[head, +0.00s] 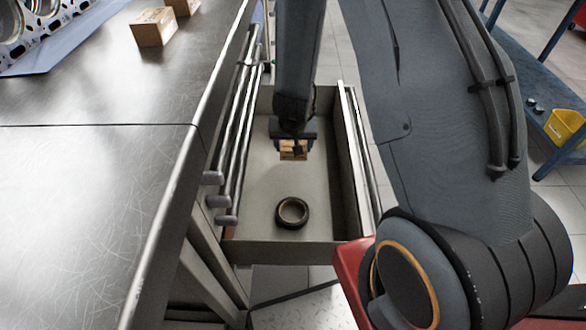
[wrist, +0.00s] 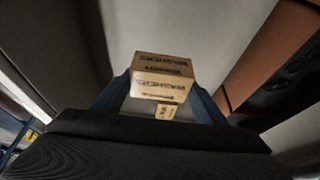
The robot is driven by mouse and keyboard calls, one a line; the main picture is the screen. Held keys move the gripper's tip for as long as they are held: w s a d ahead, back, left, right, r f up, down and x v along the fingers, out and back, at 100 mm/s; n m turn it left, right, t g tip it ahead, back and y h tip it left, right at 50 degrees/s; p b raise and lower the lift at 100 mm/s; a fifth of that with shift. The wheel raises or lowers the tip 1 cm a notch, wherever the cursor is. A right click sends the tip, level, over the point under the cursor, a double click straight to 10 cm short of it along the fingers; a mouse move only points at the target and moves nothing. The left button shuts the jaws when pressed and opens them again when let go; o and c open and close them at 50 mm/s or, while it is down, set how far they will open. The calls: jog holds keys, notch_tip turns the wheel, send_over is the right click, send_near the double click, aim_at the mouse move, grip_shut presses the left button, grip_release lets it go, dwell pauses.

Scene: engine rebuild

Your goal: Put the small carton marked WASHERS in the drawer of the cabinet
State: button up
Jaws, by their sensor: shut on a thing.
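My gripper (head: 295,138) points down inside the outline of the open drawer (head: 325,215) of the cabinet. It is shut on the small brown carton (head: 291,154). In the wrist view the carton (wrist: 163,88) sits between the two fingers, and its dark print, turned upside down, looks like WASHERS. The gripper hides the carton's top in the head view. I cannot tell whether the carton touches the drawer floor.
A dark ring-shaped roll (head: 292,212) lies in the drawer's near part. Two cartons (head: 153,27) stand on the metal bench (head: 90,200) at left. The drawer floor between roll and carton is clear. A blue cart with a yellow bin (head: 564,126) stands at right.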

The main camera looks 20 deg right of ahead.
jog(key=shift+f+b, duration=0.75)
jog(key=shift+f, duration=2.8)
jog(key=shift+f, duration=0.1)
jog(key=o, duration=1.1)
jog(key=shift+r, duration=0.35)
jog(key=p+v, duration=0.3)
jog(key=v, duration=0.8)
jog(key=shift+s+a+r, duration=0.1)
jog(key=shift+s+r, duration=0.1)
jog(key=shift+s, duration=0.05)
jog(key=shift+r, duration=0.1)
